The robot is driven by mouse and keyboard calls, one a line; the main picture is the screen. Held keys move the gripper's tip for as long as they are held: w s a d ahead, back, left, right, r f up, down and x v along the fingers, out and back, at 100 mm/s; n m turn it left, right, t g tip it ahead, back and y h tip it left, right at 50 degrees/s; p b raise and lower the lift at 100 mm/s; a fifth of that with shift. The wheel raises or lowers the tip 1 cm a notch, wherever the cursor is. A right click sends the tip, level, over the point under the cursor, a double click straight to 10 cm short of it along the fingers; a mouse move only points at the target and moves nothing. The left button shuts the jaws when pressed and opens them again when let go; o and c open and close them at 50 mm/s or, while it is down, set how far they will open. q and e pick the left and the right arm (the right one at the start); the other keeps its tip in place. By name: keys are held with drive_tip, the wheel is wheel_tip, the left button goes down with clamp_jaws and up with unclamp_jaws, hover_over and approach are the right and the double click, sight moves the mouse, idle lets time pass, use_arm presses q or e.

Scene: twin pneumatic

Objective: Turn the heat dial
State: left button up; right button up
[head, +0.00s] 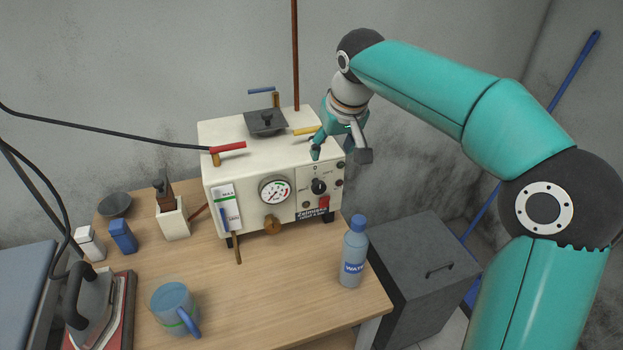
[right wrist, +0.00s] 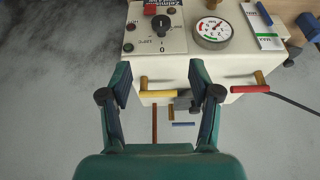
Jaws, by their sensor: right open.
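The heat dial (head: 319,186) is a black round knob with a light pointer mark, on the grey control panel at the front right of a cream machine (head: 237,166). It also shows in the right wrist view (right wrist: 161,22), upside down near the top. My right gripper (head: 340,153) hangs above the machine's front right top edge, above the dial and apart from it. In the right wrist view its two fingers (right wrist: 160,94) are spread wide, with nothing held between them. The dial lies beyond the fingertips there. My left gripper is not in view.
A pressure gauge (head: 275,191) and a red switch (head: 324,202) are near the dial. Yellow (head: 306,130) and red (head: 229,147) valve handles are on top. A water bottle (head: 354,252), mug (head: 175,308) and iron (head: 92,302) stand on the wooden table (head: 265,293).

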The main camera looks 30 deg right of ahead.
sight(320, 184)
drive_tip(key=p+x, duration=0.1)
drive_tip(key=x, duration=1.5)
drive_tip(key=shift+w+a+f+p, duration=0.1)
drive_tip(key=shift+w+f+p, duration=0.1)
drive_tip(key=shift+p, duration=0.15)
drive_tip(key=shift+r, duration=0.1)
drive_tip(key=shift+c, duration=0.3)
drive_tip(key=c, duration=1.1)
